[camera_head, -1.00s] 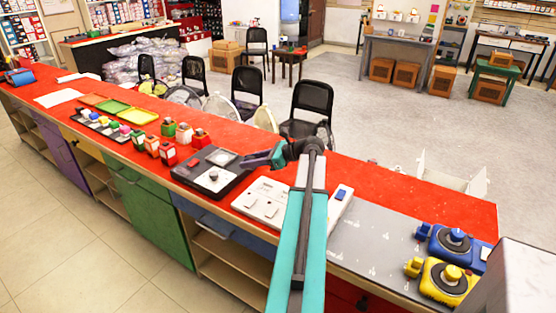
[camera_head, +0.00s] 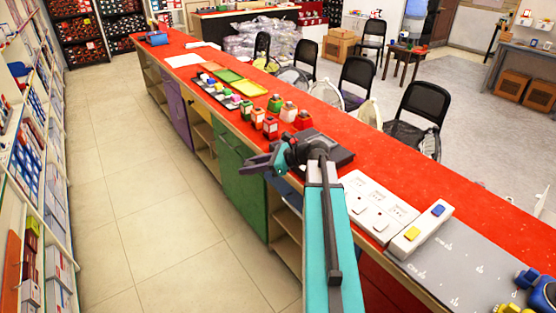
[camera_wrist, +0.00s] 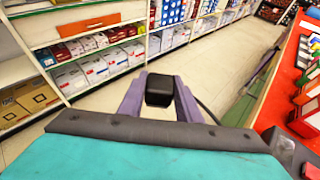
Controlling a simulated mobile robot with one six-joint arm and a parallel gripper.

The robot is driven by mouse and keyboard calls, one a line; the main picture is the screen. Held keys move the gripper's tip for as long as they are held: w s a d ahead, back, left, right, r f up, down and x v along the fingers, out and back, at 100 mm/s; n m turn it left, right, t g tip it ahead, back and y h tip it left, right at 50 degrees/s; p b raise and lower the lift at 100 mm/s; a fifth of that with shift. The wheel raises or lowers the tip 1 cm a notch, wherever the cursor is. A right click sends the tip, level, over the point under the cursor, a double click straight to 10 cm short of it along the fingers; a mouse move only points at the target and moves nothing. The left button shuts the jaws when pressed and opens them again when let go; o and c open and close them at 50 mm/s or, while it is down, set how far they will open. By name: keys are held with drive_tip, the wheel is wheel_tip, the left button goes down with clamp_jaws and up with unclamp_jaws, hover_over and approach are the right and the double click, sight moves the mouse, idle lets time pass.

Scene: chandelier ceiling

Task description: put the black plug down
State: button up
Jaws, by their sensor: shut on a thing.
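The black plug (camera_wrist: 159,90) is a small dark block between the two purple fingers of my gripper (camera_wrist: 160,98) in the wrist view. My gripper is shut on it. In the head view my gripper (camera_head: 262,163) points left, out past the front edge of the red counter (camera_head: 345,135), in front of the green cabinet. I cannot make out the plug clearly in the head view. In the wrist view the tiled floor and shelves lie beyond the plug.
A white socket panel (camera_head: 375,208) and a white switch strip (camera_head: 421,232) lie on the counter. A black device (camera_head: 328,152) is partly behind my arm. Small coloured bottles (camera_head: 271,127) stand farther along. The floor aisle (camera_head: 150,200) is clear, with stocked shelves (camera_head: 30,160) at left.

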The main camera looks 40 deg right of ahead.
drive_tip(key=s+a+f+n+g+y, duration=0.1)
drive_tip(key=a+n+g+y, duration=0.1)
drive_tip(key=a, duration=2.2)
drive_tip(key=shift+f+n+b, duration=0.4)
drive_tip(key=shift+d, duration=0.1)
drive_tip(key=shift+s, duration=0.15)
